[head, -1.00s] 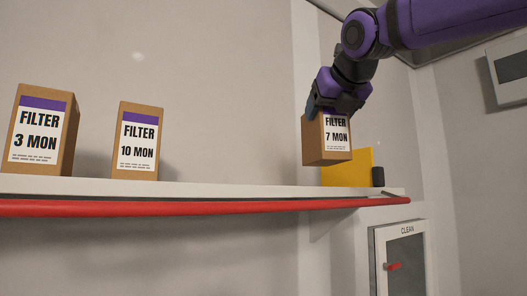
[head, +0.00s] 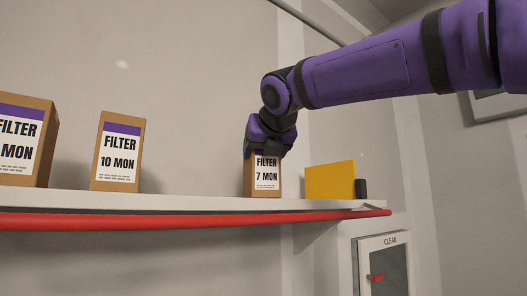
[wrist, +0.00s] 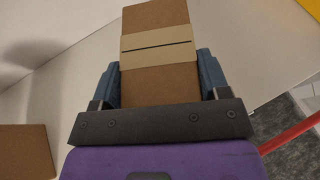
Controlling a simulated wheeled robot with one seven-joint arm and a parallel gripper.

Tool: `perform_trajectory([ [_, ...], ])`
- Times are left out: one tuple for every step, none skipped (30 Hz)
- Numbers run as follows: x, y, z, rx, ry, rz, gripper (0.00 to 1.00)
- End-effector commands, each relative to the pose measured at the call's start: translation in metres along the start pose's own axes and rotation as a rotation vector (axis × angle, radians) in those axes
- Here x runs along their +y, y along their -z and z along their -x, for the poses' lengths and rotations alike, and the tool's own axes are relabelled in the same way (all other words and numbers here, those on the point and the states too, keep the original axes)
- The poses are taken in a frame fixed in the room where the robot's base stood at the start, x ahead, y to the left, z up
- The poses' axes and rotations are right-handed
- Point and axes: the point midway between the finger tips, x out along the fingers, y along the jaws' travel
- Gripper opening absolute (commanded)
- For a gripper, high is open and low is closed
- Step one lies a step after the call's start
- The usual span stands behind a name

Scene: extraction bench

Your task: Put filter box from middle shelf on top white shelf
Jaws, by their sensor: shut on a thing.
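The filter box labelled "FILTER 7 MON" (head: 266,178) is a brown carton with a white label. It stands upright at the white shelf (head: 215,202), its bottom at shelf level; whether it bears fully on the shelf I cannot tell. My gripper (head: 268,150) is above it, shut on its upper part. In the wrist view the box (wrist: 158,80) lies between the two blue-grey fingers of my gripper (wrist: 160,85), its taped top showing. The label is hidden in that view.
A "10 MON" filter box (head: 118,152) and another filter box (head: 22,140) stand to the left on the shelf. A yellow block (head: 330,181) with a dark end stands to the right. A red rail (head: 190,221) runs along the shelf front. A "CLEAN" cabinet (head: 383,265) is below right.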

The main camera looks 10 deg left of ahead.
Motion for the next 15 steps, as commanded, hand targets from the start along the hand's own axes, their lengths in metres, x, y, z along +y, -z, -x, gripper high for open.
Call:
perform_trajectory([
  [-0.0002,0.0006,0.0003,-0.001,0.0,0.0,0.35],
  [-0.0003,0.0007,0.0002,-0.001,0.0,0.0,0.35],
  [-0.0003,0.0006,0.0002,-0.002,0.0,0.0,0.35],
  [-0.0003,0.0005,0.0002,-0.002,0.0,0.0,0.35],
  [-0.0002,0.0005,0.0003,-0.002,0.0,0.0,0.35],
  [-0.0002,0.0005,0.0003,-0.002,0.0,0.0,0.35],
  [-0.0002,0.0005,0.0003,-0.002,0.0,0.0,0.35],
  [-0.0003,0.0007,0.0002,-0.002,0.0,0.0,0.35],
  [-0.0003,0.0014,-0.0001,-0.001,0.0,0.0,0.35],
  [-0.0003,0.0022,-0.0005,-0.001,0.0,0.0,0.35],
  [-0.0002,0.003,-0.0009,0.0,0.0,0.0,0.71],
  [-0.0001,0.0027,-0.0008,0.0,0.0,0.0,0.8],
  [-0.0001,0.0026,-0.0007,-0.001,0.0,0.0,0.87],
  [-0.0001,0.0026,-0.0007,-0.001,0.0,0.0,0.94],
  [-0.0001,0.0026,-0.0007,-0.001,0.0,0.0,0.94],
])
